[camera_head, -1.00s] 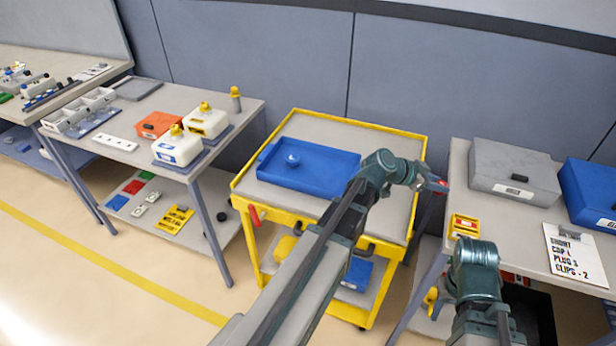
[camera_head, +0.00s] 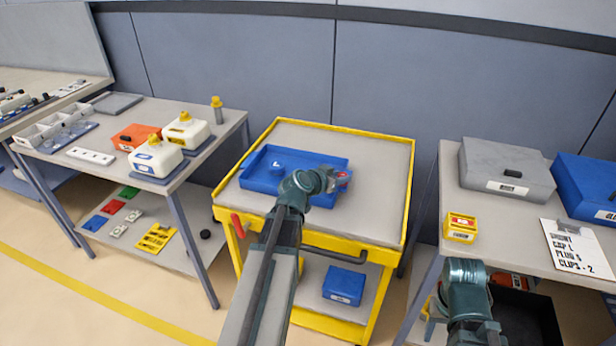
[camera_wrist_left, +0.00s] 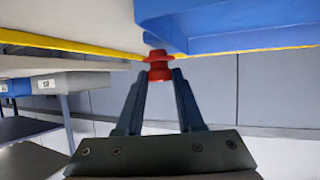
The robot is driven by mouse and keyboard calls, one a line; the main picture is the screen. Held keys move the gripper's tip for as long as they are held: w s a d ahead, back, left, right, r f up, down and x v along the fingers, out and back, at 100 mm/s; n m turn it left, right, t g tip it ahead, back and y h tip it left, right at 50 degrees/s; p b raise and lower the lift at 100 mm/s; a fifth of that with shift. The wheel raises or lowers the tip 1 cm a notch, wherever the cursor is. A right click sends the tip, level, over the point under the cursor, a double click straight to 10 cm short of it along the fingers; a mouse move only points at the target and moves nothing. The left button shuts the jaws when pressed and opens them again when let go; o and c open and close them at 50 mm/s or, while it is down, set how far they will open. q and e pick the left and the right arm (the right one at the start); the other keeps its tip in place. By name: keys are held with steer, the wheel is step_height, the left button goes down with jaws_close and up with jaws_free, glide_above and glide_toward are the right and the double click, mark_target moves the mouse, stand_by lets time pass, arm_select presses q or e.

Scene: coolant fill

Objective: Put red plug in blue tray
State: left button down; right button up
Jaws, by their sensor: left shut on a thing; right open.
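The red plug (camera_head: 345,175) is between the fingertips of my left gripper (camera_head: 338,180). My left wrist view also shows the red plug (camera_wrist_left: 158,68), flanged, with both fingers closed on it. The blue tray (camera_head: 250,183) lies on top of the yellow cart. In the head view my left gripper and the plug appear over the tray's right end; their exact height above it is hard to tell. The tray also shows at the upper right of the wrist view (camera_wrist_left: 240,25). My forearm hides part of the tray's near right side. My right gripper's fingers are not visible.
A small blue round thing (camera_head: 277,168) is in the tray. The cart top (camera_head: 375,190) is clear right of the tray. The right table holds a grey case (camera_head: 505,170), a yellow box (camera_head: 461,228) and a clipboard (camera_head: 578,250). White jugs (camera_head: 186,131) stand on the left table.

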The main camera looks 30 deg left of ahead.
arm_select(q)
steer(key=a, duration=0.3)
steer(key=w+a, duration=0.1)
steer(key=a, duration=0.2)
steer(key=a+f, duration=0.1)
steer(key=a, duration=0.2)
steer(key=shift+w+a+b, duration=0.35)
steer(key=f+b, duration=0.3)
steer(key=b, duration=0.1)
steer(key=shift+a+f, duration=0.4)
steer(key=shift+r, duration=0.15)
steer(key=c, duration=0.5)
jaws_free()
steer(key=shift+c, duration=0.2)
